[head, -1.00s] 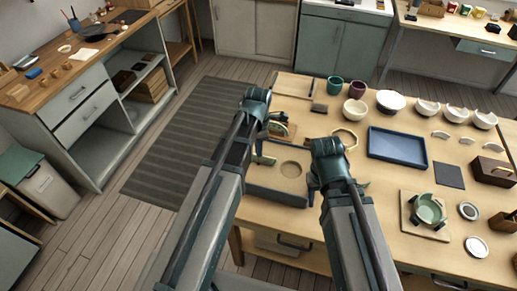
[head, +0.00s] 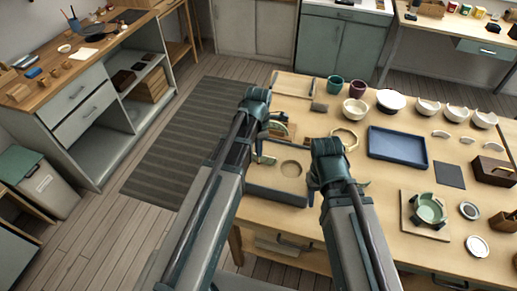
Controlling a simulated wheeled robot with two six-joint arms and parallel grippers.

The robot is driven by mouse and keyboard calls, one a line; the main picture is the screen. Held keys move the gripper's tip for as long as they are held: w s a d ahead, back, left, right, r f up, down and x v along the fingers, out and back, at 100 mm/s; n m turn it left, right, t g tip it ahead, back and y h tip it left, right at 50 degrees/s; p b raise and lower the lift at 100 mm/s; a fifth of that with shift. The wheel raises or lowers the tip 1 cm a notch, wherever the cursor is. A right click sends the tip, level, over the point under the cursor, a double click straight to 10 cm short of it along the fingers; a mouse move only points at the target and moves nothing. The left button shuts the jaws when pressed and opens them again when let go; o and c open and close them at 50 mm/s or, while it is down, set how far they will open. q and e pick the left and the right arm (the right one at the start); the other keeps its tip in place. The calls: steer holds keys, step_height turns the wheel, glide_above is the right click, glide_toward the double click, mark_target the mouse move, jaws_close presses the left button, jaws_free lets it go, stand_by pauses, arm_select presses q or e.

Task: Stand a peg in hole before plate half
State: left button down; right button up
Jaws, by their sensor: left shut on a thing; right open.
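A shallow grey-rimmed tray (head: 276,194) with a tan bed and a round recess sits at the table's near left edge. My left gripper (head: 264,158) is shut at the tray's left side. What it holds is too small and too covered by my arm to make out. Some small coloured pieces (head: 282,129) show just behind my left wrist; I cannot tell whether a plate half is among them. My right gripper (head: 336,184) is open just right of the tray, mostly hidden by its own wrist. No peg or peg hole can be made out.
A blue tray (head: 398,145) lies in the middle of the table. A green broken bowl (head: 429,209) stands on a board at the right. A cream ring (head: 345,138) lies behind my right wrist. Cups and bowls line the back. A dark wooden box (head: 492,170) is at the right.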

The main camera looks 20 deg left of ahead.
arm_select(q)
steer(key=shift+f+b, duration=0.8)
stand_by(1.0)
steer(key=shift+r, duration=0.15)
stand_by(0.7)
steer(key=shift+r+p, duration=2.5)
steer(key=shift+p, duration=0.15)
steer(key=shift+f, duration=0.15)
steer(key=shift+f+b, duration=1.5)
steer(key=shift+b, duration=0.15)
steer(key=shift+f+b, duration=0.9)
steer(key=shift+f, duration=0.05)
